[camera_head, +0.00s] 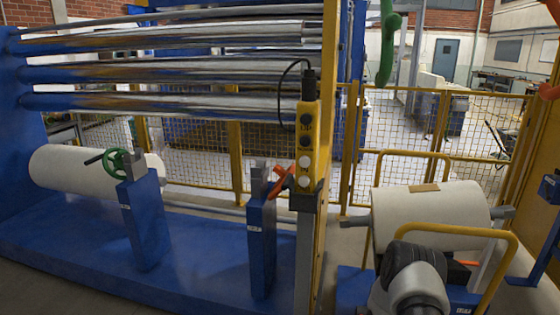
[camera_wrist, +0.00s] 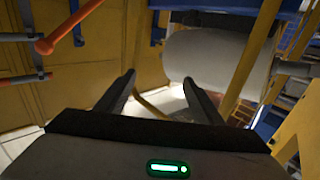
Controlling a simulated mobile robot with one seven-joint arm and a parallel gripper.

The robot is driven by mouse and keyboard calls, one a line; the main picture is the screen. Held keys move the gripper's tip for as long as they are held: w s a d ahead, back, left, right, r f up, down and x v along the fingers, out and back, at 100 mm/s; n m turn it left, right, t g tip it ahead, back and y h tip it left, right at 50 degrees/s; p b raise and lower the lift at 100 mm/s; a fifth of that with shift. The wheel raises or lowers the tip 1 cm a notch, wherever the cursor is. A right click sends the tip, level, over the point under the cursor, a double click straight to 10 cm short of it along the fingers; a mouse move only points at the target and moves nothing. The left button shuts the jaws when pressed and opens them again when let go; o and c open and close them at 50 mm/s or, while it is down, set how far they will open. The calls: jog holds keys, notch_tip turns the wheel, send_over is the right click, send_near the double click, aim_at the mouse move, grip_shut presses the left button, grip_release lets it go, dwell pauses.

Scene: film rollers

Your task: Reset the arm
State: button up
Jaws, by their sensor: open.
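My gripper (camera_wrist: 158,88) shows in the wrist view with its two dark fingers spread apart and nothing between them. Its wide dark body with a green light fills the bottom of that view. In the head view part of my arm shows at the bottom right, in front of a white film roll (camera_head: 432,212); the gripper's fingers cannot be made out there. A pale roll (camera_wrist: 205,55) also shows beyond the fingers in the wrist view, apart from them.
A blue machine frame (camera_head: 100,255) with steel rollers (camera_head: 170,72) and another white roll (camera_head: 75,168) stands at left. A yellow control box (camera_head: 307,145) hangs on a post. Yellow mesh fencing (camera_head: 400,120) runs behind. An orange-red handle (camera_wrist: 68,27) is at upper left in the wrist view.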

jog(key=w+a+r+n+t+y+b, duration=0.2)
jog(key=w+a+r+y, duration=0.25)
jog(key=w+r, duration=0.3)
jog(key=w+a+r+n+t+y+b, duration=0.1)
jog(key=w+a+r+y+b, duration=0.1)
jog(key=w+a+r+y, duration=0.35)
jog(key=s+a+r+n+y, duration=0.2)
jog(key=a+r+n, duration=0.1)
jog(key=a+r, duration=0.5)
jog(key=s+a+r+n+g+y+b, duration=0.1)
jog(key=s+a+r+n+y+b, duration=0.1)
jog(key=s+a+r, duration=0.35)
jog(key=s+a+r+n+g+y+b, duration=0.1)
jog(key=s+a+r+b, duration=0.1)
jog(key=s, duration=0.6)
jog(key=s+a+f+n+g+b, duration=0.1)
jog(key=s+n+g+b, duration=0.2)
jog(key=s, duration=2.1)
notch_tip(320, 180, up, 24)
jog(key=g+p, duration=0.1)
jog(key=p, duration=2.5)
jog(key=shift+s+a+r+g, duration=0.15)
jog(key=shift+s+r+g, duration=0.15)
jog(key=shift+s, duration=0.1)
